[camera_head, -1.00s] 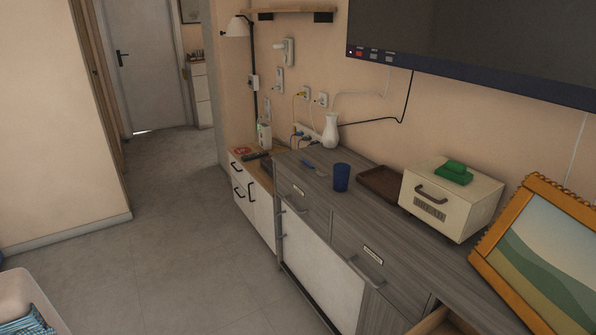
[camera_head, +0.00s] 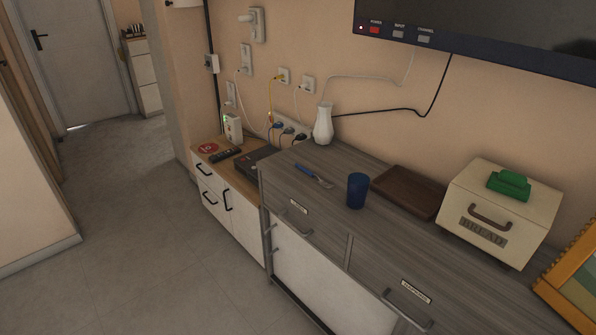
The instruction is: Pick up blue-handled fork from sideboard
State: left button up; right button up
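The blue-handled fork (camera_head: 315,177) lies flat on the grey wood-grain top of the sideboard (camera_head: 397,241). Its blue handle points to the back left and its metal end to the front right. A dark blue cup (camera_head: 357,190) stands just right of the fork, apart from it. Neither of my grippers shows in the head view.
A white vase (camera_head: 323,124) stands behind the fork. A brown tray (camera_head: 408,190) and a cream bread box (camera_head: 499,212) with a green item (camera_head: 509,185) on top are to the right. A lower cabinet (camera_head: 241,181) adjoins at left. Open floor (camera_head: 150,230) lies in front.

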aim_at(322, 181)
jog(key=u, duration=0.6)
jog(key=i+j+u, duration=0.15)
jog(key=i+u, duration=0.15)
jog(key=i, duration=0.25)
jog(key=i+u, duration=0.3)
jog(key=i, duration=0.2)
jog(key=i+j, duration=0.1)
jog(key=i, duration=0.85)
jog(key=i+j+z, duration=0.1)
jog(key=i, duration=0.9)
jog(key=z, duration=0.5)
jog(key=i+z, duration=0.1)
jog(key=z, duration=0.4)
jog(key=j+z, duration=0.1)
jog(key=z, duration=0.4)
jog(key=i+j+z, duration=0.1)
jog(key=z, duration=0.4)
